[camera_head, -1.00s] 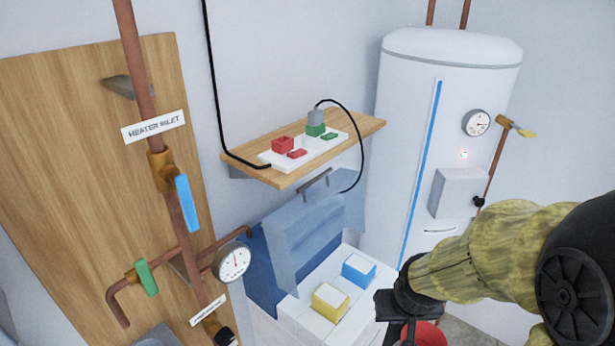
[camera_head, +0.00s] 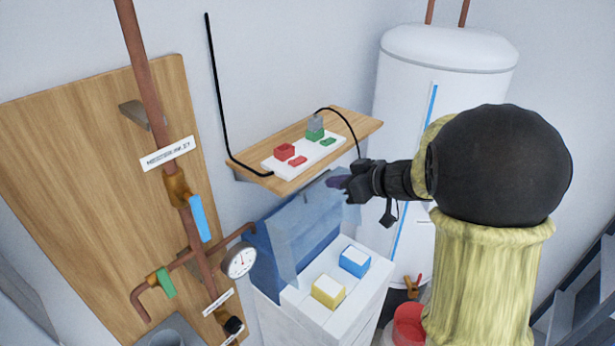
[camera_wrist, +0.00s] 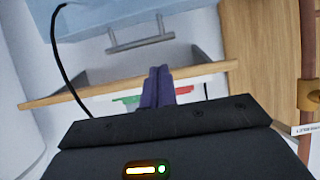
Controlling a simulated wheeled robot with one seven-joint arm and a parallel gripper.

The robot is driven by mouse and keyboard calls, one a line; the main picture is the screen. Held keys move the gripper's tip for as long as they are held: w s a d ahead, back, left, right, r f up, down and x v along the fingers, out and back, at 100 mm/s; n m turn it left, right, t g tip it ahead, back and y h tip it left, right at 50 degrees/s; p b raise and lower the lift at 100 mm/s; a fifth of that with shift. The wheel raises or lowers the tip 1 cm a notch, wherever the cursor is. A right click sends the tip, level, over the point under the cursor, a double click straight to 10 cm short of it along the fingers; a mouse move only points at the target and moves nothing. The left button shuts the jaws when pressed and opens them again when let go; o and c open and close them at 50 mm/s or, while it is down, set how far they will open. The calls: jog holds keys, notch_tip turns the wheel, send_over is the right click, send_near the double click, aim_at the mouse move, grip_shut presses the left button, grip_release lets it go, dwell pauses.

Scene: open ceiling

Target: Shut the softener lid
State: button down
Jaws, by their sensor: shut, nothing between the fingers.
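The softener (camera_head: 343,310) is a white cabinet below the shelf. Its translucent blue lid (camera_head: 305,240) stands raised, open, at the back of the cabinet. A grey bar handle (camera_wrist: 140,40) shows on the lid in the wrist view, where the lid (camera_wrist: 105,18) fills the upper part. My gripper (camera_head: 334,182) is at the lid's upper edge, near the handle, which it partly hides in the head view. Its purple fingers (camera_wrist: 157,72) are together and empty. They point toward the handle in the wrist view, with a small gap in the picture; I cannot tell the depth.
A wooden shelf (camera_head: 360,128) with a white power strip (camera_head: 277,163) and black cable is close above the lid. A blue block (camera_head: 355,261) and a yellow block (camera_head: 328,291) sit on the cabinet top. A white tank (camera_head: 450,65) stands behind my arm. A red bucket (camera_head: 408,325) is below.

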aim_at(308, 188)
jog(key=shift+w+a+f, duration=0.1)
jog(key=p+x, duration=0.1)
jog(key=x, duration=0.8)
jog(key=shift+w+a+f+p, duration=0.15)
jog(key=shift+w+a+p, duration=0.1)
jog(key=shift+p, duration=0.1)
jog(key=shift+s+f+b, duration=0.1)
jog(key=shift+s+b, duration=0.05)
jog(key=shift+b, duration=0.15)
